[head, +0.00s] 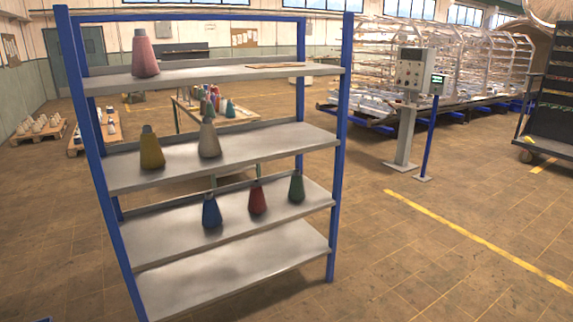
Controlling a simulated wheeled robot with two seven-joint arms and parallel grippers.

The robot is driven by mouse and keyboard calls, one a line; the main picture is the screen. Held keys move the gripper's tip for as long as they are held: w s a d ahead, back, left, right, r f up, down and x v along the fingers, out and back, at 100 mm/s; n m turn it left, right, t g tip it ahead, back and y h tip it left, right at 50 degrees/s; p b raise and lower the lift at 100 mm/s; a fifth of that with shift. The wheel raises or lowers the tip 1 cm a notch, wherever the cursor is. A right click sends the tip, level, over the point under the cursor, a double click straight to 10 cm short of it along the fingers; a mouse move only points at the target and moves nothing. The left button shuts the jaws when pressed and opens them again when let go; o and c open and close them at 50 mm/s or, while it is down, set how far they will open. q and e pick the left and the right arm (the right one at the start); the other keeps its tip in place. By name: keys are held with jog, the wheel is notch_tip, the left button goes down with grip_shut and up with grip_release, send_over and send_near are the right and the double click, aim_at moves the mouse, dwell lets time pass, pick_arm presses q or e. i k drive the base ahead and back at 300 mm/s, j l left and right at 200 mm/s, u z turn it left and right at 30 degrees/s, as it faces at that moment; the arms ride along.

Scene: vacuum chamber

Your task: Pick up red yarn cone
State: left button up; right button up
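The red yarn cone (258,199) stands upright on the third shelf from the top of a blue-framed metal rack. A blue cone (211,212) stands to its left and a green cone (296,187) to its right, with small gaps between them. A pinkish-red cone (145,54) stands on the top shelf at the left. A yellow cone (151,149) and a beige cone (209,138) stand on the second shelf. Neither of my grippers is in view.
The rack's bottom shelf (235,268) is empty. Its blue front posts (339,150) bound the shelves. Behind it, a table holds several cones. A control box on a pedestal (404,130) and a dark cart (550,110) stand right. The floor at right front is clear.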

aim_at(257, 204)
jog(key=i, duration=2.5)
jog(key=z, duration=0.55)
